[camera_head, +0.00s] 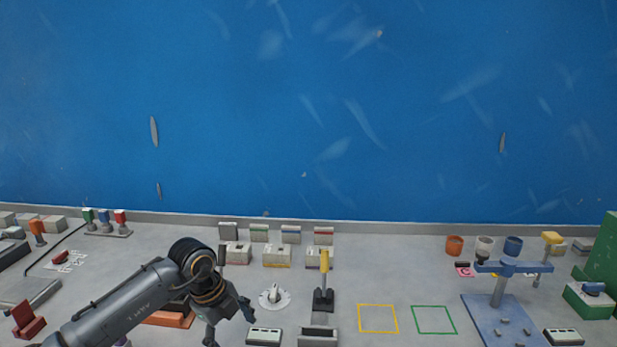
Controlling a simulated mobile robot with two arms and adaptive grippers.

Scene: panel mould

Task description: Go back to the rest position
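My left arm comes in from the lower left, and its gripper (229,325) hangs over the front part of the grey table (190,232). Its two fingers stand apart, with nothing visible between them. The fingertips are near the bottom edge of the picture. My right gripper is not in view.
A white dial (274,296) and a yellow-handled lever (324,280) stand right of my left gripper. An orange tray (168,319) lies partly hidden behind my arm. Yellow (378,305) and green (434,307) outlined squares are empty. A blue stand (497,292) is at right.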

